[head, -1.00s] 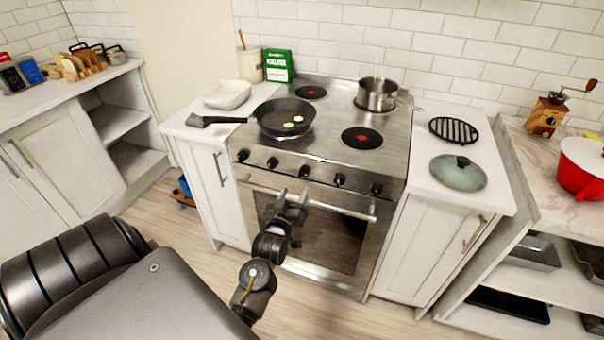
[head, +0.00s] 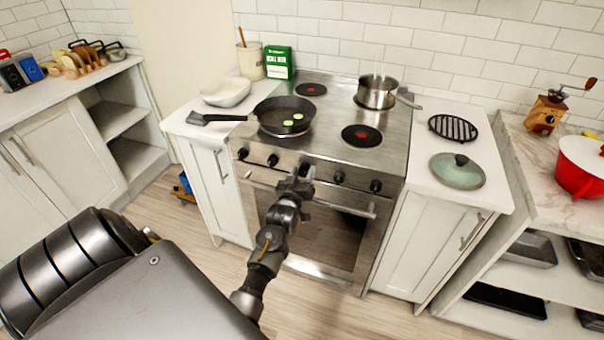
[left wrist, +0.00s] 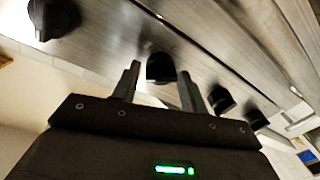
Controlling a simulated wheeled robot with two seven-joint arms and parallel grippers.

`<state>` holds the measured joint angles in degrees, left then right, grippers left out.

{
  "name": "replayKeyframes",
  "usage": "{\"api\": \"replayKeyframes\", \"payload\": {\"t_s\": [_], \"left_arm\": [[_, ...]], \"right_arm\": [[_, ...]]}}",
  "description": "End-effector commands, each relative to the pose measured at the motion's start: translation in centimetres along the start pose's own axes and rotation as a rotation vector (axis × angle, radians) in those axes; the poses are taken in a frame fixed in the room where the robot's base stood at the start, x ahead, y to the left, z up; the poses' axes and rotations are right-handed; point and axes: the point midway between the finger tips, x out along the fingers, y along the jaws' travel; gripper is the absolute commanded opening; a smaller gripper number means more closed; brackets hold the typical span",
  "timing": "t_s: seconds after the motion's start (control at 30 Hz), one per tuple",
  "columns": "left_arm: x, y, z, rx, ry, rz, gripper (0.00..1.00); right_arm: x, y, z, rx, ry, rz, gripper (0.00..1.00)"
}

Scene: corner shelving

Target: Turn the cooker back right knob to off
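The cooker (head: 330,140) has a row of black knobs on its steel front panel. My left gripper (head: 302,177) is at the middle knob (head: 305,168), partly covering it in the head view. In the left wrist view my left gripper (left wrist: 158,82) is open, with a knob (left wrist: 160,69) showing between its two fingers; I cannot tell whether they touch it. Two knobs (head: 339,177) (head: 376,186) stand right of the gripper and two (head: 242,154) (head: 272,160) left of it. A steaming saucepan (head: 377,92) stands on the back right burner. My right gripper is out of view.
A frying pan (head: 284,116) with green slices sits on the front left burner. The oven door handle (head: 345,207) runs just below the knobs. The front right burner (head: 361,136) is bare, with a red centre. Counters flank the cooker; the floor before it is clear.

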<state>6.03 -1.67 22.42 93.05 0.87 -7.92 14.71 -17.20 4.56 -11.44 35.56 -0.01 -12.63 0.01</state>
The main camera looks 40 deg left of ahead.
Motion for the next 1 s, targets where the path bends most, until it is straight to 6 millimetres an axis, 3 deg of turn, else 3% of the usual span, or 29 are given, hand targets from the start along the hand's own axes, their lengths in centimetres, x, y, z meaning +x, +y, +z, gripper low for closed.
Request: {"api": "replayKeyframes", "payload": {"t_s": [0.03,0.23,0.57,1.0], "left_arm": [[0.0,0.0,0.0,0.0,0.0,0.0,0.37],[0.0,0.0,0.0,0.0,0.0,0.0,0.12],[0.0,0.1,-0.1,-0.058,-0.006,-0.001,0.12],[0.0,0.1,-0.2,-0.408,-0.028,-0.009,0.12]], "right_arm": [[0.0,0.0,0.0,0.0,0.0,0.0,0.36],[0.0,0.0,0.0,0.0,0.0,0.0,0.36],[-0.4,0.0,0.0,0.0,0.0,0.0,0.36],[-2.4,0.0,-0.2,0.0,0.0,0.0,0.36]]}}
